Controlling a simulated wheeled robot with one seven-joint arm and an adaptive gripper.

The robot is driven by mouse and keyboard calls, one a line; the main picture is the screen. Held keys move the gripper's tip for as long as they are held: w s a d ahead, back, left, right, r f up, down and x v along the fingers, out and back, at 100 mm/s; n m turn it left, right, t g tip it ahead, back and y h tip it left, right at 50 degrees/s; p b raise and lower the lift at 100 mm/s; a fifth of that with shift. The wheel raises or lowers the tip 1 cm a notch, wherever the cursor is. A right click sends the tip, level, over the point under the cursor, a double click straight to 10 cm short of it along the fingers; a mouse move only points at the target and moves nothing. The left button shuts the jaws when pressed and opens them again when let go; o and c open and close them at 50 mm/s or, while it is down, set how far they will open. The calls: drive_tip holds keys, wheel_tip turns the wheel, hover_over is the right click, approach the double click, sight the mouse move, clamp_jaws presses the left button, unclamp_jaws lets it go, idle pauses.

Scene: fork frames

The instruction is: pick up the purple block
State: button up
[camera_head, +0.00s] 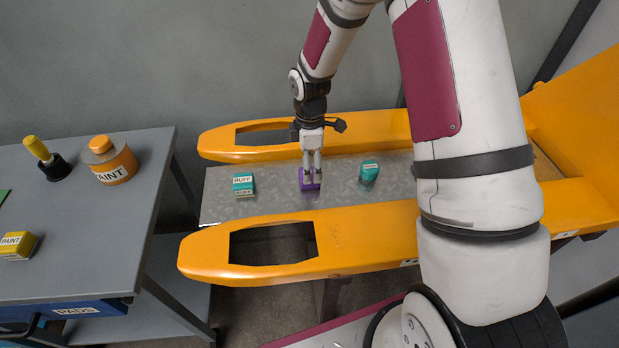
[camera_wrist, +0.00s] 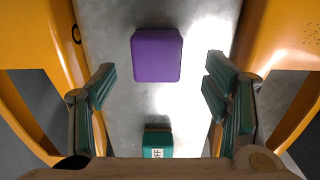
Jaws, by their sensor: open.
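The purple block (camera_head: 309,186) sits on the grey metal surface (camera_head: 275,202) between two orange rails. It also shows at the upper middle of the wrist view (camera_wrist: 157,55), upright and with its top face clear. My gripper (camera_head: 312,177) points down at the block, and in the head view its fingertips overlap the block's top. In the wrist view my gripper (camera_wrist: 160,76) is open, with one finger on each side and gaps between the fingers and the block. Whether the fingertips reach down beside the block I cannot tell.
A teal block labelled BUFF (camera_head: 243,185) lies left of the purple block, and another teal block (camera_head: 369,172) lies right. The orange rails (camera_head: 350,236) flank the surface front and back. A grey table (camera_head: 95,220) at left holds a paint jar (camera_head: 110,160) and a yellow block (camera_head: 17,245).

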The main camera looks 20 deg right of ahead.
drive_tip(key=f, duration=0.5)
drive_tip(key=shift+w, duration=0.2)
drive_tip(key=shift+c, duration=0.2)
drive_tip(key=c, duration=1.4)
wheel_tip(320, 180, up, 10)
drive_tip(key=shift+r, duration=0.1)
